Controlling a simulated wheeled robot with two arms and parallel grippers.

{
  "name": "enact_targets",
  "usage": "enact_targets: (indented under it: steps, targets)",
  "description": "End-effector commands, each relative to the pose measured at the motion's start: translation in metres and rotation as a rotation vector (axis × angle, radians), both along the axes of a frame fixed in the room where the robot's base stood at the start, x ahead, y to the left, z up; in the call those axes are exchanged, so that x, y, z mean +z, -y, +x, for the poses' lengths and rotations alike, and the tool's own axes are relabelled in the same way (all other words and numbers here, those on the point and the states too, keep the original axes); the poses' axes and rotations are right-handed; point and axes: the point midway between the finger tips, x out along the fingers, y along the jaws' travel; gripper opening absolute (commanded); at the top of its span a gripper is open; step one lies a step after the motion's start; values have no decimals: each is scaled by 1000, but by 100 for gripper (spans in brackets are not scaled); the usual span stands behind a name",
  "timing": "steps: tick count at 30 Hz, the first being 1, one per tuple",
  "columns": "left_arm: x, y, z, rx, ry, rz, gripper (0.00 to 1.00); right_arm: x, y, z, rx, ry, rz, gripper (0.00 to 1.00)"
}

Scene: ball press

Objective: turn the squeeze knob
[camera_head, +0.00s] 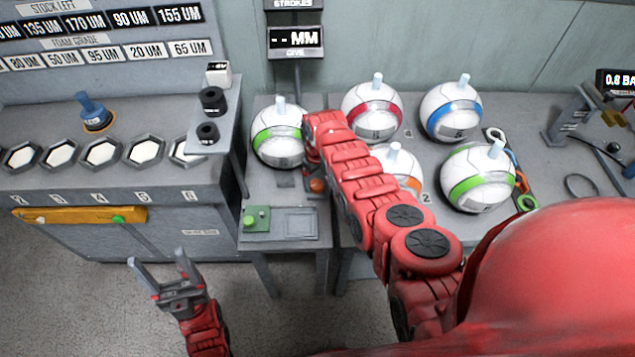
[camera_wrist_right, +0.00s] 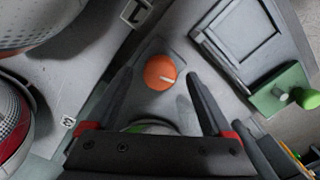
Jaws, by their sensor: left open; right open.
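The squeeze knob appears to be the orange round knob (camera_wrist_right: 160,72) with a white pointer line, mounted on a grey plate in the right wrist view. In the head view only a bit of the orange knob (camera_head: 317,185) shows beside my right arm. My right gripper (camera_wrist_right: 158,80) is open, with one finger on each side of the knob in that picture; I cannot tell whether they touch it. In the head view the right gripper is mostly hidden by its own arm. My left gripper (camera_head: 158,260) is open and empty, over the floor in front of the left bench.
A green button box (camera_head: 256,219) and a square framed panel (camera_head: 295,223) sit near the knob. Several white balls with coloured bands, such as the green-banded ball (camera_head: 279,135), stand close around my right arm. A grey bench (camera_head: 120,180) is on the left.

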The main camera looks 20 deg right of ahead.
Motion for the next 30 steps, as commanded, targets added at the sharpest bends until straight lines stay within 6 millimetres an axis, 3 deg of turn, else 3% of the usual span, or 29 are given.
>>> enact_targets:
  steps: [6, 16, 30]
  targets:
    - [-5, 0, 0, 0, 0, 0, 71, -11, 0, -2, -1, -3, 0, 86]
    - [-5, 0, 0, 0, 0, 0, 71, -12, 0, -1, -1, -1, 1, 86]
    - [-5, 0, 0, 0, 0, 0, 71, -12, 0, -1, -1, 0, 0, 3]
